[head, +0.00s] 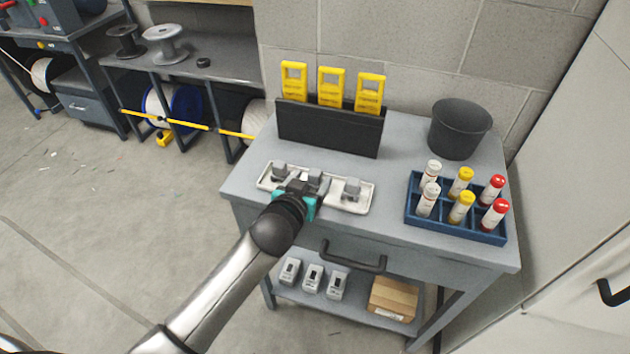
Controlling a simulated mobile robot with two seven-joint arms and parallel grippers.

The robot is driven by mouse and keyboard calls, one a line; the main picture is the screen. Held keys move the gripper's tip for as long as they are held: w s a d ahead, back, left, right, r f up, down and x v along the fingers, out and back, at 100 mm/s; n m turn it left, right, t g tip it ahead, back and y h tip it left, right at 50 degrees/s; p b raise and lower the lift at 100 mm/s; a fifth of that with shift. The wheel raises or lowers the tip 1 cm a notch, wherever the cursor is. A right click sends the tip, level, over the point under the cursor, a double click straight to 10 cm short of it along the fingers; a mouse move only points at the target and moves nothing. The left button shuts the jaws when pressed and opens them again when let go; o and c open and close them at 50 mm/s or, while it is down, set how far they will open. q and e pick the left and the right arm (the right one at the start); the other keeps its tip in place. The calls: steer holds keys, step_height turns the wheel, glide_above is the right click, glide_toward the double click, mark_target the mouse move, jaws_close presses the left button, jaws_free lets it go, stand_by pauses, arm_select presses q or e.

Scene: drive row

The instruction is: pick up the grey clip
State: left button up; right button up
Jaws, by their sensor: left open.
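A shallow white tray (364,206) lies near the front left of the grey table. Three small grey clips stand on it: a left one (279,171), a middle one (315,177) and a right one (351,188). My left gripper (305,181) reaches in from the lower left and is open over the tray, at the middle clip. The gripper partly hides the middle clip and the tray's front edge. I cannot tell whether the fingers touch the clip. My right gripper is not in view.
A black holder (328,130) with three yellow tags stands behind the tray. A dark bucket (459,130) is at the back right. A blue rack (455,229) holds several capped tubes at right. A drawer handle (353,258) juts out below the front edge.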

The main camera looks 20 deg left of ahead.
arm_select(q)
steer(key=shift+w+f, duration=0.3)
steer(key=shift+w, duration=0.35)
jaws_close()
